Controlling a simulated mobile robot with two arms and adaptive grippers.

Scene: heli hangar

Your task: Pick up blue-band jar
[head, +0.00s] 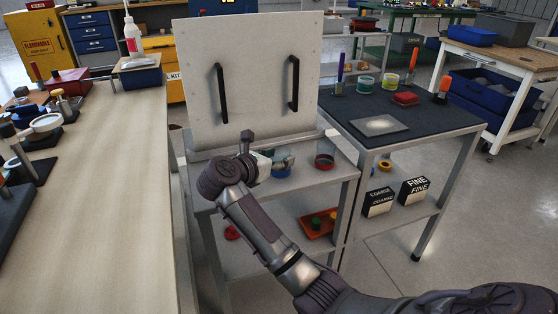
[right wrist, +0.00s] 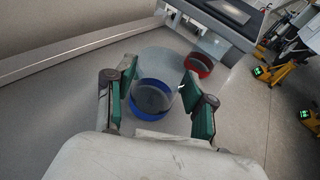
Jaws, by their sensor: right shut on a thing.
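The blue-band jar (head: 281,172) is a clear, short jar with a blue band near its bottom. It stands upright on the grey shelf of the cart with the white panel, and it shows between the green-padded fingers in the right wrist view (right wrist: 152,101). My right gripper (head: 268,164) reaches it from the left and is shut on it; the gripper and wrist hide part of the jar. The fingers also show in the right wrist view (right wrist: 160,72), one on each side of the jar. My left gripper is not in view.
A red-band jar (head: 324,161) stands just right on the same shelf. The white panel (head: 250,80) with two black handles rises behind. A dark-topped table (head: 440,118) with jars and tools is at right, a long workbench (head: 110,160) at left. Several items lie on lower shelves.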

